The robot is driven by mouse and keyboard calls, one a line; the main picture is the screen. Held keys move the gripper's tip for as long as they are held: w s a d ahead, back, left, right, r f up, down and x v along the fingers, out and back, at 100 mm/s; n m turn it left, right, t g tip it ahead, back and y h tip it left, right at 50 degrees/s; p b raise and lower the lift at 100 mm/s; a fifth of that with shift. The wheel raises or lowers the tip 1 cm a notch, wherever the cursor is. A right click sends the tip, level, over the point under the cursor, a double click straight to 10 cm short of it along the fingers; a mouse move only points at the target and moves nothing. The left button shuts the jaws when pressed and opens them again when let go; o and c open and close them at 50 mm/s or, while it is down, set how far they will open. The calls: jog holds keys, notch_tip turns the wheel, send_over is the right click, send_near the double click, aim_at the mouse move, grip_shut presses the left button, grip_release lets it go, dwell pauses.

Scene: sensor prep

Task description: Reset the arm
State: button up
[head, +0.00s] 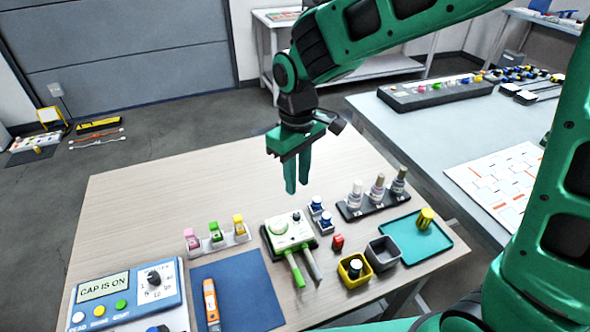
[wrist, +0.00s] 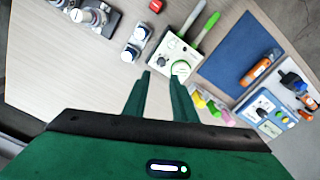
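My green arm reaches in from the upper right of the head view. My gripper (head: 297,186) points down above the wooden table (head: 150,215), behind the small devices. In the wrist view, my gripper (wrist: 159,78) shows two green fingers with a narrow gap between them and nothing held. The fingertips are apart from everything on the table. The white-and-green device (head: 290,231) with two handles lies nearest; in the wrist view this device (wrist: 172,60) is just beyond the fingertips.
A blue mat (head: 250,295) holds an orange tool (head: 211,303). A panel (head: 125,291) reads "CAP IS ON". Yellow (head: 345,275) and grey bins (head: 383,254), a teal tray (head: 430,245) and a bottle rack (head: 372,208) stand right. The table's far left is clear.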

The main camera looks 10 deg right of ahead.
jog(key=shift+d, duration=0.1)
jog(key=s+d+r+m, duration=0.2)
jog(key=s+d+m, duration=0.15)
jog(key=d, duration=0.85)
jog(key=s+d+r+m, duration=0.2)
jog(key=d+r+m, duration=0.15)
jog(key=d, duration=0.85)
jog(key=s+d+f+m, duration=0.1)
jog(key=s+d+m, duration=0.6)
jog(key=s+d, duration=0.4)
jog(key=s, duration=0.4)
jog(key=shift+s+m, duration=0.3)
jog(key=shift+w+f, duration=0.3)
jog(key=shift+w, duration=0.35)
